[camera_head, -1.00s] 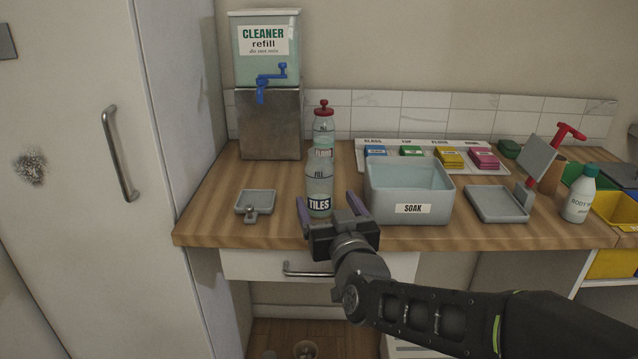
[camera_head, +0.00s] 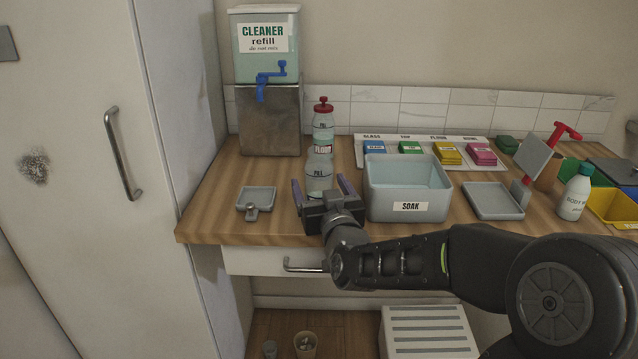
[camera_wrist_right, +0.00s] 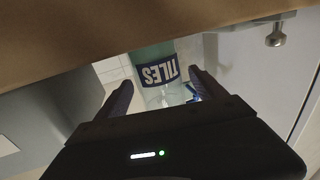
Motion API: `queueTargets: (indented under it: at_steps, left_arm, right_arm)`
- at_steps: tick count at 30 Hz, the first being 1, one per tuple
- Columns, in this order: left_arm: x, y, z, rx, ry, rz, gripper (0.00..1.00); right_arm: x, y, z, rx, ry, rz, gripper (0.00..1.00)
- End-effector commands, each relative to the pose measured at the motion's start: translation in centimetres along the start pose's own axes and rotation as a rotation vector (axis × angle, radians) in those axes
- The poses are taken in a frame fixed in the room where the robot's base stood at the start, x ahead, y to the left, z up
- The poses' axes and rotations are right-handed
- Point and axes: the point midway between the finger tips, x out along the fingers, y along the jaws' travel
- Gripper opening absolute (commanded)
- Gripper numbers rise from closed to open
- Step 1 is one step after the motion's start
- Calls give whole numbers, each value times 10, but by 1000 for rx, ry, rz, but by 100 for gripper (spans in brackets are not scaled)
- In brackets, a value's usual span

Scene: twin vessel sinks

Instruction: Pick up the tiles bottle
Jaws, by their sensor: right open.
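The tiles bottle (camera_head: 319,178) is a clear bottle with pale green contents. It stands upright on the wooden counter, in front of the red-capped floor bottle (camera_head: 323,125). My right gripper (camera_head: 321,186) is open, with one purple finger on each side of the tiles bottle. The gripper body hides the bottle's lower part and label in the head view. In the right wrist view, the dark blue TILES label (camera_wrist_right: 160,73) shows upside down between the fingers. I cannot tell whether either finger touches the bottle. My left gripper is not in view.
The grey soak tub (camera_head: 410,211) stands close to the right of the gripper. A small grey dish (camera_head: 257,195) lies to the left. The cleaner refill dispenser (camera_head: 268,115) stands behind. Coloured packs on a white strip (camera_head: 400,163) lie at the back.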

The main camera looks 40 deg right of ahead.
Motion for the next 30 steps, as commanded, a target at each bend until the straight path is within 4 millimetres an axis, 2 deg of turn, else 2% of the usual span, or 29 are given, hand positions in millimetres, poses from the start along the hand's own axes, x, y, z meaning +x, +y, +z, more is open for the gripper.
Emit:
queueTargets:
  at_steps: [4,21,30]
  left_arm:
    - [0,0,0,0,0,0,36]
    - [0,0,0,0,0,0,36]
    - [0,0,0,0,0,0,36]
  right_arm:
    - [10,0,0,0,-1,0,80]
    - [10,0,0,0,0,0,80]
    - [10,0,0,0,0,0,55]
